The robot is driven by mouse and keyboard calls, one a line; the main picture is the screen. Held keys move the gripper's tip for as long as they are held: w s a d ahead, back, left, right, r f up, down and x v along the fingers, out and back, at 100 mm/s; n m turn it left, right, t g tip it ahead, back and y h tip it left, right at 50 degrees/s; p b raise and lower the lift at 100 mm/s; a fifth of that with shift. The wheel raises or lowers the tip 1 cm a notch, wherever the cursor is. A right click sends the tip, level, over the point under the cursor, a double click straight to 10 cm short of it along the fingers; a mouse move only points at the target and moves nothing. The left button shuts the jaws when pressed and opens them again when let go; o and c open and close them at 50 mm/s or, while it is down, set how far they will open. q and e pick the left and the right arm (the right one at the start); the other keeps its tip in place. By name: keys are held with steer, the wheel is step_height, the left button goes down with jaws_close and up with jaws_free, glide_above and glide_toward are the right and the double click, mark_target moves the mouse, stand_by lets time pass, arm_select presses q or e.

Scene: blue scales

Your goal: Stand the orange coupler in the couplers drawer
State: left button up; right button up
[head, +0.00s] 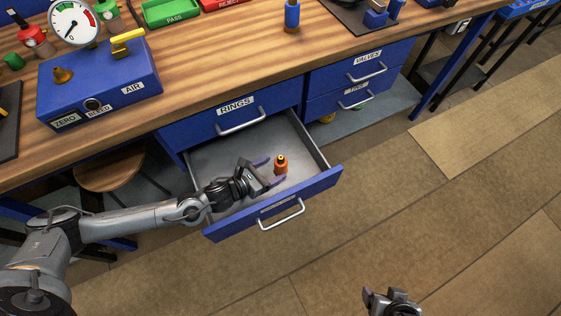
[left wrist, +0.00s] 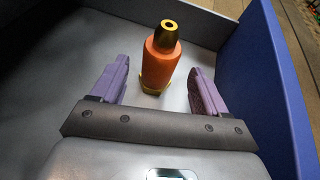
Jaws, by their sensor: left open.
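The orange coupler (head: 281,164) stands upright inside the open lower drawer (head: 232,150), below the drawer labelled RINGS. The label on the open drawer's own front is too small to read. In the left wrist view the coupler (left wrist: 160,60) has a brass tip and a brass foot on the grey drawer floor. My left gripper (head: 270,171) is inside the drawer, open. Its purple fingers (left wrist: 155,85) are on either side of the coupler, with visible gaps to both. My right gripper (head: 385,297) is at the bottom edge, away from the drawer; its jaw state is unclear.
The shut RINGS drawer (head: 222,118) sits above the open one. A shut VALVES drawer (head: 362,72) is to the right. On the bench stand a blue box with a gauge (head: 100,85), a green PASS tray (head: 170,12) and a blue coupler-like part (head: 292,16). Floor in front is clear.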

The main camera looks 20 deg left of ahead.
arm_select(q)
steer(key=shift+p+v, duration=0.7)
steer(key=shift+v, duration=2.1)
